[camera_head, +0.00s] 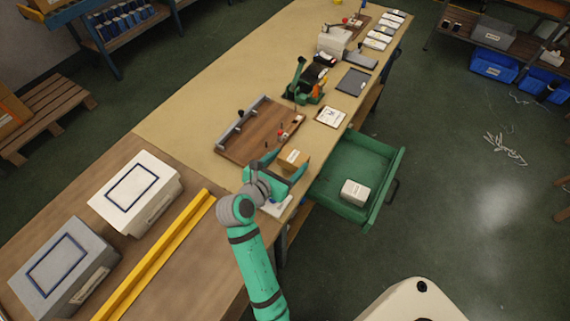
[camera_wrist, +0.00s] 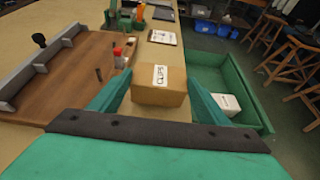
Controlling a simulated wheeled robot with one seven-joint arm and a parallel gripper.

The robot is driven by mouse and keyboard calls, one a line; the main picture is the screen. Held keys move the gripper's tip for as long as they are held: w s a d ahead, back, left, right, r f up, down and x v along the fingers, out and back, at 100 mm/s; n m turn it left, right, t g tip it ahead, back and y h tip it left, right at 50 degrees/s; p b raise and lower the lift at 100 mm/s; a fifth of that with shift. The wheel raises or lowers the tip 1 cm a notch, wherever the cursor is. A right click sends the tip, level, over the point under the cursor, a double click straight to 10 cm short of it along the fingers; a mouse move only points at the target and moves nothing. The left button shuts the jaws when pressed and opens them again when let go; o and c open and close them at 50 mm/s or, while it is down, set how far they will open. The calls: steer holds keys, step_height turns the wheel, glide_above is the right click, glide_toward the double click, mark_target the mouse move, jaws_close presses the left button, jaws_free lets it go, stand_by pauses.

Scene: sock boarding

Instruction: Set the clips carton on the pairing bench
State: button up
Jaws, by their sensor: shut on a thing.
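The clips carton (camera_wrist: 158,87) is a small brown box with a white label reading CLIPS on top. It sits between the two green fingers of my gripper (camera_wrist: 156,98), which is shut on it. In the head view the carton (camera_head: 293,158) is at the front edge of the long tan bench (camera_head: 190,110), near the corner of a wooden board. The gripper (camera_head: 284,165) reaches it from the near side. Whether the carton touches the bench top or is held just above it, I cannot tell.
A green drawer (camera_head: 335,195) stands open below the bench edge, with a white box (camera_head: 354,192) inside. A wooden board with a grey rail (camera_head: 262,130) lies left of the carton. A clipboard (camera_head: 331,117) and a green device (camera_head: 303,85) are beyond. Yellow rails (camera_head: 155,255) cross the near bench.

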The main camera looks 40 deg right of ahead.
steer(key=shift+f, duration=1.15)
steer(key=shift+f, duration=0.1)
steer(key=o, duration=1.2)
steer(key=v, duration=1.1)
steer(key=shift+s+a+r, duration=0.15)
steer(key=shift+s+r, duration=0.05)
steer(key=shift+s+a, duration=0.1)
steer(key=shift+a, duration=0.15)
